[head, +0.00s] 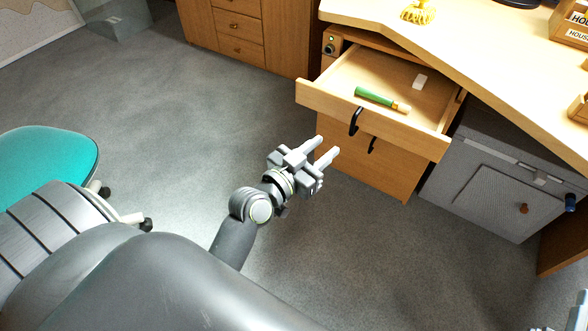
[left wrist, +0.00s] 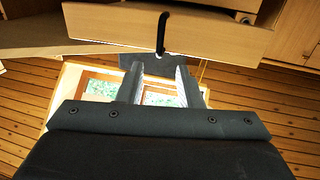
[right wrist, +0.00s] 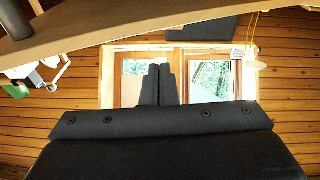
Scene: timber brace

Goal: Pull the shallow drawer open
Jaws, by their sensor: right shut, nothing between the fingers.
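The shallow drawer (head: 374,119) stands pulled out from the wooden desk, with its inside showing. Its black curved handle (head: 355,121) is on the front; it also shows in the left wrist view (left wrist: 162,33). A green-handled tool (head: 378,98) and a small white block (head: 420,82) lie in the drawer. My left gripper (head: 322,149) is open and empty in front of the drawer, apart from the handle. In the left wrist view the handle lies beyond the gap between its fingertips. My right gripper (right wrist: 158,70) is shut and empty.
A deeper drawer front (head: 370,160) with a black handle is below the shallow drawer. A grey cabinet (head: 500,185) stands to the right under the desktop (head: 480,60). A teal stool (head: 45,155) is at left. The grey floor between is clear.

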